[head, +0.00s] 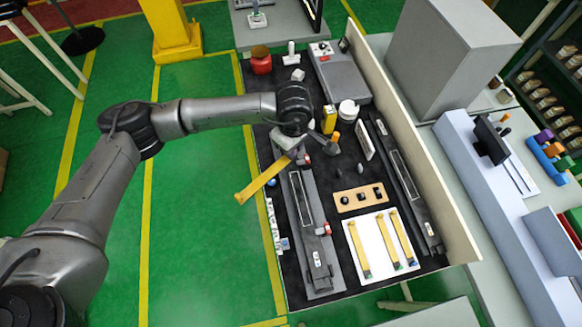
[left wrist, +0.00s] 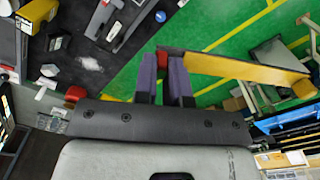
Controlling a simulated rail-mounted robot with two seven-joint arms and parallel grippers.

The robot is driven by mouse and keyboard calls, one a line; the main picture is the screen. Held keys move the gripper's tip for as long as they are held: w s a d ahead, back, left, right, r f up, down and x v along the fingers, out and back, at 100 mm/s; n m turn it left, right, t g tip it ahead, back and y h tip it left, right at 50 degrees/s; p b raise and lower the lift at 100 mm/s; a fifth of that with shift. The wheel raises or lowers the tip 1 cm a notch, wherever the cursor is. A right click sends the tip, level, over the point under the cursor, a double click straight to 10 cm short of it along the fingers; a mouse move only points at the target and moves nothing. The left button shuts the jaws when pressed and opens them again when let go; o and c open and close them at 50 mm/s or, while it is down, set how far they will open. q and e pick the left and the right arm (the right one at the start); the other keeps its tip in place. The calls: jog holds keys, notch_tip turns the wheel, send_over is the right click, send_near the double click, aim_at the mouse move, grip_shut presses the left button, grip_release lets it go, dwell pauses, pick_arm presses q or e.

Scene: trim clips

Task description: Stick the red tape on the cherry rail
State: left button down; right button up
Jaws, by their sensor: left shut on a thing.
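My left gripper (head: 292,154) is shut on a long yellow strip (head: 262,180), held at one end above the left edge of the dark work mat. The strip juts out to the lower left in the head view, over the green floor. Two long grey rails lie on the mat, a left rail (head: 316,258) below the gripper and a right rail (head: 402,178). I cannot tell which is cherry. My right gripper is not in view.
Several similar yellow strips lie on a white sheet (head: 373,230). A tan board (head: 360,207) with black parts lies above it. A red pot (head: 261,64), a white jar (head: 348,110) and a grey machine (head: 340,78) stand farther back. A cream wall (head: 440,190) bounds the right side.

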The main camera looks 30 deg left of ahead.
aim_at(294, 175)
pick_arm(q)
jog(key=w+a+f+n+b, duration=0.1)
jog(key=w+f+n+b, duration=0.2)
jog(key=f, duration=0.7)
jog(key=w+a+f+n+b, duration=0.1)
jog(key=w+f+n+b, duration=0.2)
jog(key=f+n, duration=0.5)
jog(key=shift+a+f+n, duration=0.3)
jog(key=shift+a+f, duration=0.05)
jog(key=shift+f, duration=0.5)
jog(key=shift+b, duration=0.35)
jog(key=shift+f+b, duration=3.05)
jog(key=shift+f, duration=0.75)
jog(key=c, duration=1.1)
grip_release()
